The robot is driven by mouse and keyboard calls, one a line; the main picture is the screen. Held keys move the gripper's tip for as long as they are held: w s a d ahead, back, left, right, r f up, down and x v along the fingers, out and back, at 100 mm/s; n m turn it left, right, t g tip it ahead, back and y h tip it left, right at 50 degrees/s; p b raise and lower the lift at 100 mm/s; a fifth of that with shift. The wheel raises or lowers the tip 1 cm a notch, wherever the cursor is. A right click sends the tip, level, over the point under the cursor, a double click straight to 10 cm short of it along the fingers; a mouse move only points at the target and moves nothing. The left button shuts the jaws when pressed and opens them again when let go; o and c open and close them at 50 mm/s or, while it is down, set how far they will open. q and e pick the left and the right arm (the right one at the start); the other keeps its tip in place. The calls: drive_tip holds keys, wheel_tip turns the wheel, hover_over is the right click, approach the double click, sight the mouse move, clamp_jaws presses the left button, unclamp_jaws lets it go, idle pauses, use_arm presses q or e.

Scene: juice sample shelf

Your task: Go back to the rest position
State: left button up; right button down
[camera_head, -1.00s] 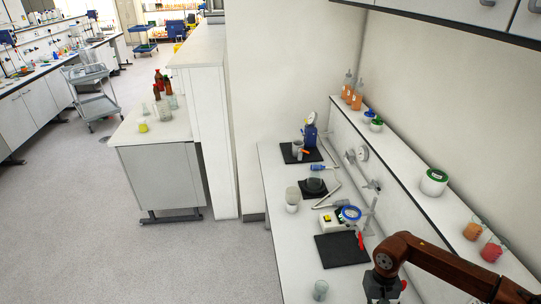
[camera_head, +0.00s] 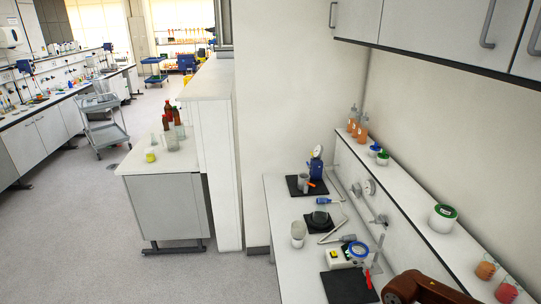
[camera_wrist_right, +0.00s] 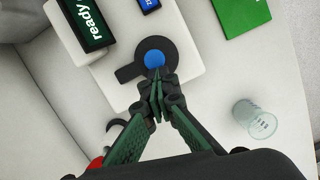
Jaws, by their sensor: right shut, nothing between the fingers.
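My right gripper (camera_wrist_right: 157,95) is shut and empty in the right wrist view. Its fingertips overlap the picture of a black part with a round blue button (camera_wrist_right: 154,59) on a white device; I cannot tell whether they touch it. In the head view only a brown link of my right arm (camera_head: 420,288) shows at the bottom right, over the bench, and its gripper is out of frame. My left arm and gripper are in neither view.
The white device's display (camera_wrist_right: 84,22) reads "ready". A glass beaker (camera_wrist_right: 256,120) stands to the right of the gripper. A bench shelf (camera_head: 423,232) holds bottles and jars on the right. Wall cabinets (camera_head: 440,35) hang above. Open floor (camera_head: 75,225) lies at the left.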

drive_tip(key=v, duration=1.2)
drive_tip(key=x, duration=1.2)
drive_tip(key=shift+s+b, duration=0.2)
drive_tip(key=shift+b, duration=0.15)
drive_tip(key=shift+a, duration=0.1)
